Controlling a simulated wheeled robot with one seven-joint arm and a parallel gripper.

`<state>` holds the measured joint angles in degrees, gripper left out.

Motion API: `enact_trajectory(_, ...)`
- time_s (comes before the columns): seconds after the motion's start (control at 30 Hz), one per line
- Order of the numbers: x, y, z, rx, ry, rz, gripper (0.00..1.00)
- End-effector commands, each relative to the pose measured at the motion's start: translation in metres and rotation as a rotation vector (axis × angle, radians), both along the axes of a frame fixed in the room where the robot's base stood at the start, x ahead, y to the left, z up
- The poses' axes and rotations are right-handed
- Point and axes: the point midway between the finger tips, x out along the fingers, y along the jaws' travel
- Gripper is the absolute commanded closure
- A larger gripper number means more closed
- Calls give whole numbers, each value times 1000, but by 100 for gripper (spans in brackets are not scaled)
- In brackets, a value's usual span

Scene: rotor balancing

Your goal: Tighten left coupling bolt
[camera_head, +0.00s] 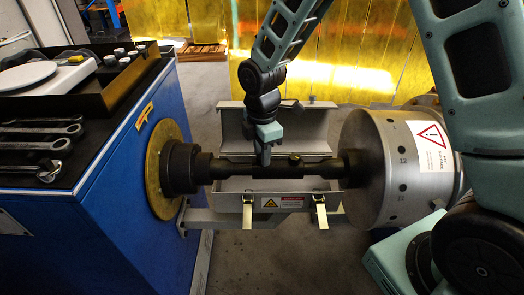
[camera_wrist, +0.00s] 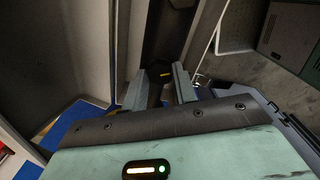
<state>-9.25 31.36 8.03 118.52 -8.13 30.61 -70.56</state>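The left coupling (camera_head: 180,168) is a dark flanged hub beside a brass-coloured disc (camera_head: 157,168) on the blue machine. Its bolts are too dark and small to tell apart. A black shaft (camera_head: 245,170) runs from it to the right coupling (camera_head: 358,172). My gripper (camera_head: 264,158) points down at the middle of the shaft, right of the left coupling; I cannot tell whether it touches. In the wrist view my gripper (camera_wrist: 160,76) has its two grey fingers apart, with a dark surface bearing a small yellow mark between or beyond them. No tool shows in it.
Several wrenches (camera_head: 45,131) lie on the blue cabinet (camera_head: 120,215) at left, near a scale (camera_head: 28,76) and a tray of small weights. A labelled drum (camera_head: 375,165) stands right. An open grey guard (camera_head: 238,120) is behind the shaft, with latches (camera_head: 321,212) in front.

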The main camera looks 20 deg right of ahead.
Motion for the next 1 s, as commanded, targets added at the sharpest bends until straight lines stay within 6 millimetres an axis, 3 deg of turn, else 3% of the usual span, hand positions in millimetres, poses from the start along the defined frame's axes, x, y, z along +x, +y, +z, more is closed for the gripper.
enact_trajectory(0.03, 0, 0, 0, 0, 0, 0, 86)
enact_trajectory(0.1, 0, 0, 0, 0, 0, 0, 98)
enact_trajectory(0.57, 0, 0, 2, -1, 2, -94, 97)
enact_trajectory(1.0, 0, 0, 2, -2, 2, -469, 97)
